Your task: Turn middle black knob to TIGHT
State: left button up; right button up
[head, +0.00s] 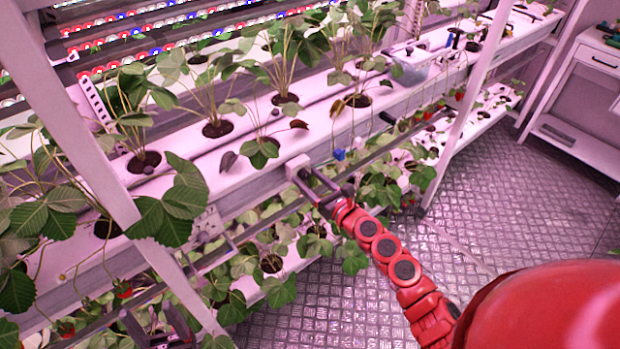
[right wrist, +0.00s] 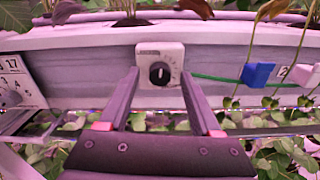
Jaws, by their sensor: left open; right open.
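In the right wrist view, a round black knob (right wrist: 160,74) sits on a white box (right wrist: 174,52) fixed to the front of the rack gutter. Small marks ring the knob, but their lettering is too small to read. The box also shows in the head view (head: 297,164). My right gripper (head: 317,187) is open and points at the box. In the right wrist view its fingers lie to the left and right of the knob, with gaps on both sides; contact does not show. My left gripper (head: 160,328) is low at the left in the head view, dark and partly hidden by leaves.
A blue clip (right wrist: 257,74) and a green line are right of the box. A numbered white panel (right wrist: 18,82) is at the left. Strawberry plants (head: 285,60) stand along the white gutter (head: 240,165), with leaves below it. The metal floor (head: 520,200) at right is clear.

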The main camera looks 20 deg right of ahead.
grip_shut()
dwell(0.3)
